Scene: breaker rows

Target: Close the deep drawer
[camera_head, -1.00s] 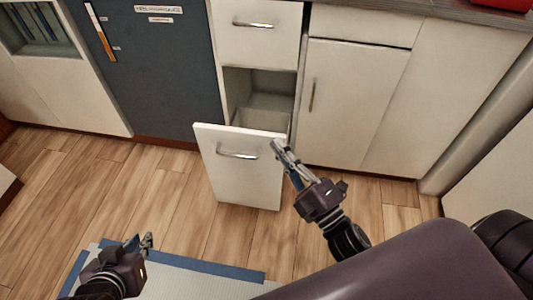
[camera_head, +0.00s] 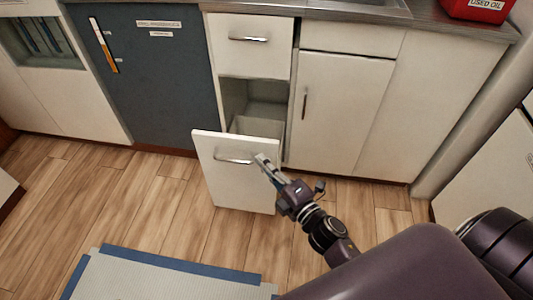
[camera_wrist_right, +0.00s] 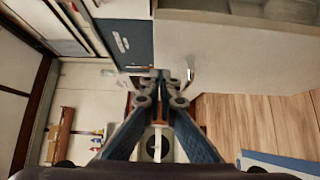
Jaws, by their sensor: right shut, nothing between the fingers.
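The deep drawer (camera_head: 238,183) is a white front with a silver bar handle (camera_head: 233,160), pulled out from the cabinet below a shallower drawer. Its open inside shows behind the front. My right gripper (camera_head: 262,160) is shut and empty, its tips over the right part of the drawer front near the handle's right end in the head view. I cannot tell whether it touches. In the right wrist view the shut fingertips (camera_wrist_right: 160,74) are in front of the pale drawer front (camera_wrist_right: 225,55), with the handle (camera_wrist_right: 190,74) just to their right. My left gripper is out of view.
The upper drawer (camera_head: 250,48) is shut. A dark grey door (camera_head: 150,75) is to the left and a white cupboard door (camera_head: 338,110) to the right. A red "USED OIL" container (camera_head: 477,8) stands on the counter. A grey mat with blue edges (camera_head: 165,280) lies on the wooden floor.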

